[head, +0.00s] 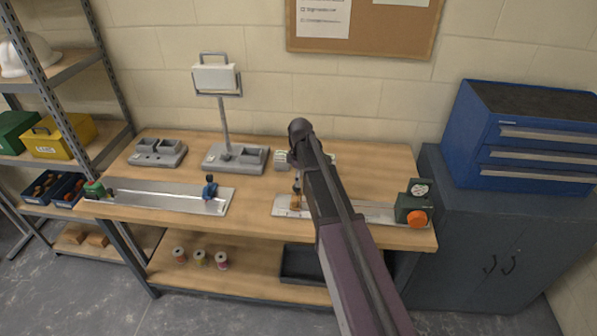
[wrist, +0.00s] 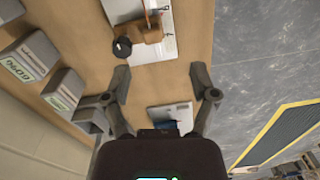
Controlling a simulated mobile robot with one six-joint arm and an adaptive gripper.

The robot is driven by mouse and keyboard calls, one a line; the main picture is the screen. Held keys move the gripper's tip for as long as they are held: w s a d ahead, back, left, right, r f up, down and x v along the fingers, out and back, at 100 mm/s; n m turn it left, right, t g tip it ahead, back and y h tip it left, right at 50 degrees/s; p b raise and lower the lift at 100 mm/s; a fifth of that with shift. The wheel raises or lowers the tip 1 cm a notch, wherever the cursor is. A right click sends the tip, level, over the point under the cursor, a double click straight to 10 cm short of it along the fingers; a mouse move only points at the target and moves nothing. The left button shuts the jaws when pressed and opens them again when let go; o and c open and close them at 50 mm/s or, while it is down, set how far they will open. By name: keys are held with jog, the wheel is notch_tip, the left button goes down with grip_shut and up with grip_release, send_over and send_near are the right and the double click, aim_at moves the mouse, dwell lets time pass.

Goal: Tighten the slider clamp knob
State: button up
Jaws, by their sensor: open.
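In the wrist view, a brown-orange slider block (wrist: 146,32) sits on a pale metal plate (wrist: 166,48). A round black knob (wrist: 122,47) sticks out from its left side. My gripper (wrist: 160,77) is open and empty, with bare wood between its fingertips; the knob is beyond the left fingertip, apart from it. In the head view, the brown slider (head: 295,201) is partly visible beside my arm, which hides part of the right plate (head: 282,210). A blue slider (head: 210,188) stands on the left plate (head: 150,193).
A green box with a dial and orange knob (head: 416,218) is at the bench's right end. A lamp (head: 224,120) and grey trays (head: 158,152) stand at the back. A blue drawer chest (head: 530,140) is on the right. Bare wood (head: 255,195) lies between the plates.

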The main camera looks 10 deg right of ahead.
jog(key=s+f+m+b, duration=0.6)
jog(key=s+f, duration=0.1)
jog(key=s, duration=0.5)
jog(key=s+f+m+b, duration=0.6)
jog(key=s+b, duration=0.1)
jog(key=s, duration=0.4)
jog(key=shift+s+d+f+m, duration=0.35)
jog(key=shift+f+m, duration=0.05)
dwell(1.9)
